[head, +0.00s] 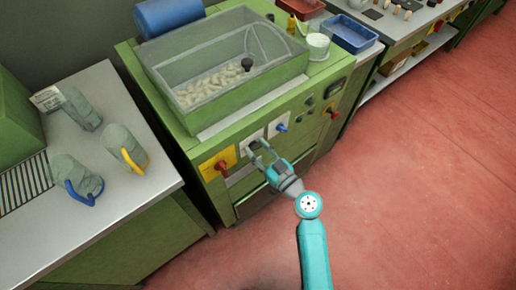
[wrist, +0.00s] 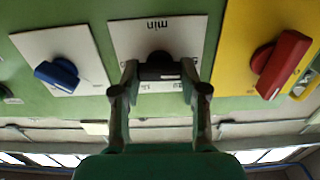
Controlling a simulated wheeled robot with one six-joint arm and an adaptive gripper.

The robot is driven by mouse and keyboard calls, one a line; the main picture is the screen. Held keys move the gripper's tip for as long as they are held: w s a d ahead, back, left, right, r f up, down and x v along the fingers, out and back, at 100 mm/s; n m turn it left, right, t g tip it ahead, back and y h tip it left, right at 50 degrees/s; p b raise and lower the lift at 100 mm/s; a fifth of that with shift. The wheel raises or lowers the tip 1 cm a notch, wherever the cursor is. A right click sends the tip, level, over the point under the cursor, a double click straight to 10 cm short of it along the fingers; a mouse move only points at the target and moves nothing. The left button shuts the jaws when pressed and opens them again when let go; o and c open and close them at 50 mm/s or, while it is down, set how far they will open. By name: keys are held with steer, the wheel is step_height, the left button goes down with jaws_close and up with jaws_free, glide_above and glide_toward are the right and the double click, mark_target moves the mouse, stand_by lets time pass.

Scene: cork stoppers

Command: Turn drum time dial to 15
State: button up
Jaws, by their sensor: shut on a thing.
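The drum time dial (wrist: 160,68) is a black knob on a white plate (wrist: 126,38) marked "min", which appears upside down in the wrist view. My gripper (wrist: 160,84) has one finger on each side of the knob and is shut on it. In the head view my gripper (head: 261,153) reaches the front panel of the green machine (head: 203,149). Some scale numbers show below the knob, but they are too small to read. The fingers and knob hide part of the plate, and I cannot tell the dial's setting.
A red switch on a yellow plate (wrist: 280,66) and a blue knob (wrist: 57,74) flank the dial closely. The machine's clear-walled tub (head: 217,84) holds cork stoppers. A grey bench (head: 111,188) with several cloth-like items stands at left. The red floor (head: 420,170) is clear at right.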

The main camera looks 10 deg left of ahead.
steer(key=m, duration=0.5)
steer(key=shift+w+m, duration=0.1)
steer(key=shift+m, duration=0.3)
steer(key=m, duration=0.6)
steer(key=shift+d+f, duration=0.1)
steer(key=m, duration=0.5)
steer(key=shift+m, duration=0.4)
steer(key=m, duration=0.5)
steer(key=shift+f+m, duration=0.15)
steer(key=shift+m, duration=0.25)
steer(key=o, duration=1.1)
steer(key=shift+o, duration=0.2)
